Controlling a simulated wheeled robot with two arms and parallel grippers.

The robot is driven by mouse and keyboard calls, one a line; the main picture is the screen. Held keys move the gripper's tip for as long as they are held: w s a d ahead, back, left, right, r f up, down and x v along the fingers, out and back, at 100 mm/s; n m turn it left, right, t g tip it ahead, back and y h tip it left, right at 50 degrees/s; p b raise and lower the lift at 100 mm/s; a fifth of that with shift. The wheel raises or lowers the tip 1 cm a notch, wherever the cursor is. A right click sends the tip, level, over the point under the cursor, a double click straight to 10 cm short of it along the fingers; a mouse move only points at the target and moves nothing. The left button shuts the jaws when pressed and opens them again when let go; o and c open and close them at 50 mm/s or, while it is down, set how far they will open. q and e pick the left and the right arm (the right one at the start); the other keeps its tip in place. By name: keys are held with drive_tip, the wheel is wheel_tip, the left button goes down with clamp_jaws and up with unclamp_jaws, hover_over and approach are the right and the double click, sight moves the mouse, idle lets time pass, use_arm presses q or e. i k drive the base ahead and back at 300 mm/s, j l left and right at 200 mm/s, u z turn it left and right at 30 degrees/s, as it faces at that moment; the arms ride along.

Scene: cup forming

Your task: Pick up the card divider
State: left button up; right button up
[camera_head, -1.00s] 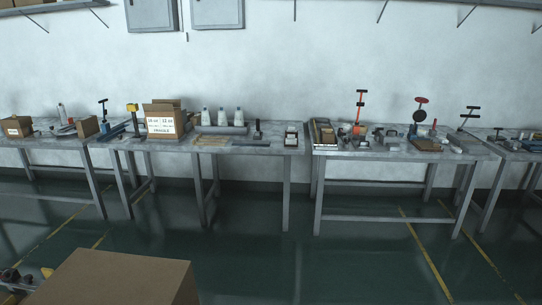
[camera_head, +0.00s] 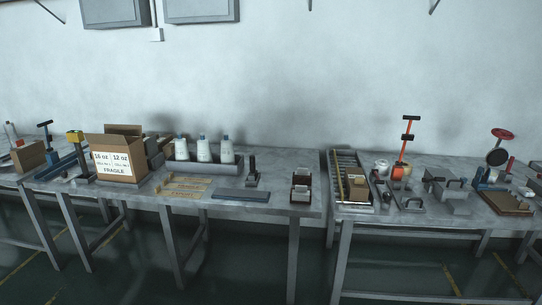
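No thing is clearly marked as the card divider. A small dark holder with white cards (camera_head: 301,188) stands near the front right corner of the left-centre table. Flat tan slotted strips (camera_head: 184,187) lie on the same table, left of a flat blue-grey plate (camera_head: 241,195). I cannot tell which of these, if any, is the divider. An open cardboard box (camera_head: 117,161) with a white label reading "16 oz", "12 oz" and "FRAGILE" stands at the table's left part. Neither of my grippers is in view.
Several white bottles (camera_head: 203,149) stand in a grey tray behind the strips. A dark upright-handled tool (camera_head: 252,173) is beside the plate. A narrow gap separates this table (camera_head: 285,209) from the right table (camera_head: 400,214), which is crowded with tools. Floor in front is clear.

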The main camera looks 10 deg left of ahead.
sight(152, 150)
drive_tip(key=i+l+u, duration=0.1)
drive_tip(key=i+u, duration=0.3)
drive_tip(key=i+l+u, duration=0.4)
drive_tip(key=i, duration=0.2)
drive_tip(key=i+l+u, duration=0.45)
drive_tip(key=i+u, duration=0.15)
drive_tip(key=i, duration=0.5)
